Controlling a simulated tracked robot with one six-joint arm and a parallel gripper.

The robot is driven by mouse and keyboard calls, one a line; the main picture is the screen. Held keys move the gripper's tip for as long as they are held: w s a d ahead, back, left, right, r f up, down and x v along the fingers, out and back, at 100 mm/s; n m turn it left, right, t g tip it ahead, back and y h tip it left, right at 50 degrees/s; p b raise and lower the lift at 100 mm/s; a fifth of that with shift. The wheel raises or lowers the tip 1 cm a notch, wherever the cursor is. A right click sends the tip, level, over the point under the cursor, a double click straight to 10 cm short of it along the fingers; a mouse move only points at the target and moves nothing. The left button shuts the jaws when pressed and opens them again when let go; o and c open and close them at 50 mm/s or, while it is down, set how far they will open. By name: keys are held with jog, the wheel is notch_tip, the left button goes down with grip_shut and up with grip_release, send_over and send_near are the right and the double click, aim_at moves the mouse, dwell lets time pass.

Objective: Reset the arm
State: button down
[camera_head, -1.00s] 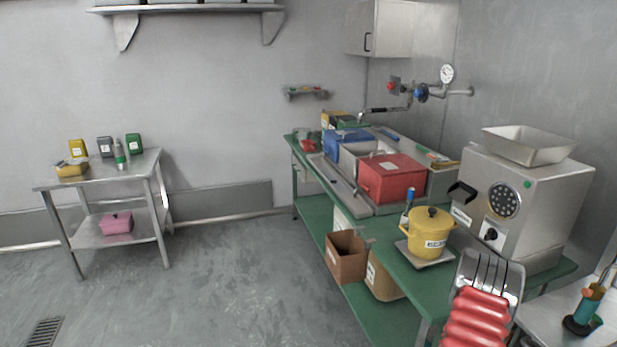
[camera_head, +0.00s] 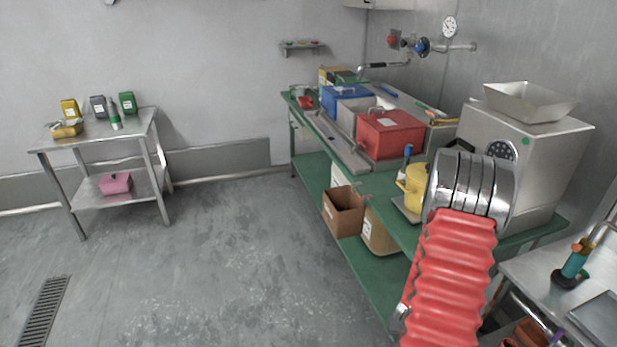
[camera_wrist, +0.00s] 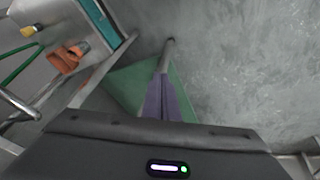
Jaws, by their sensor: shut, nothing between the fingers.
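My arm, with red ribbed bellows and metal rings, rises at the lower right of the head view, in front of the green bench (camera_head: 378,275) and partly over the yellow pot (camera_head: 415,185). My gripper's fingers are hidden or out of frame there. In the wrist view, my gripper (camera_wrist: 165,97) shows as a narrow purple-grey wedge beyond its dark housing. Its fingers look shut with nothing between them. It points toward the grey floor (camera_wrist: 235,75) and a green surface.
A steel grinder (camera_head: 525,155) with a tray on top stands behind my arm. Red (camera_head: 390,133) and blue (camera_head: 345,98) boxes sit farther along the bench. A steel cart (camera_head: 145,130) stands left, and a sink-side table (camera_head: 535,275) lies right. The middle floor is clear.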

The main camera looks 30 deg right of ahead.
jog(key=w+a+r+n+y, duration=0.1)
jog(key=w+a+r+y, duration=0.15)
jog(key=a+r, duration=0.55)
jog(key=w+a+r+n+y, duration=0.15)
jog(key=w+a+r, duration=0.25)
jog(key=a+r, duration=0.45)
jog(key=s+a+r+n+t, duration=0.2)
jog(key=a+r+n, duration=0.1)
jog(key=a+r, duration=0.8)
jog(key=s+a+r+n+t, duration=0.2)
jog(key=a+r+n, duration=0.1)
jog(key=a+r, duration=0.8)
notch_tip(320, 180, up, 3)
jog(key=shift+s+f, duration=0.15)
jog(key=shift+f, duration=0.05)
jog(key=shift+a, duration=0.1)
